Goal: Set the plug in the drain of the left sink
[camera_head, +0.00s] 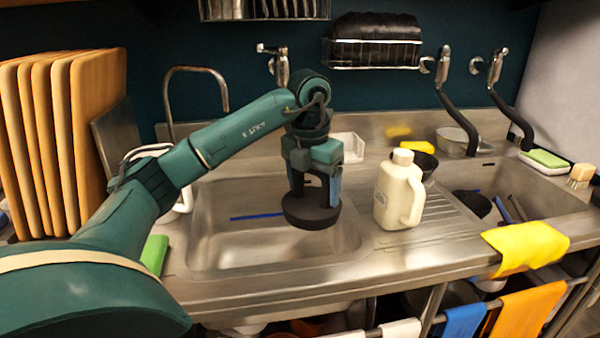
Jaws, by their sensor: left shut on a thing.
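My left gripper (318,190) is over the right part of the left sink (215,225), pointing down. It is shut on a dark round plug (312,213), which it holds level above the basin. The drain of the left sink is not visible; the plug and gripper may cover it. A blue stick-like item (256,216) shows in the basin left of the plug. My right gripper is not in view.
A cream jug (399,190) stands on the counter just right of the left sink. The right sink (540,197) holds dark items. A yellow cloth (525,245) lies over the front edge. Several wooden boards (90,130) stand at the left. A tap (170,95) rises behind.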

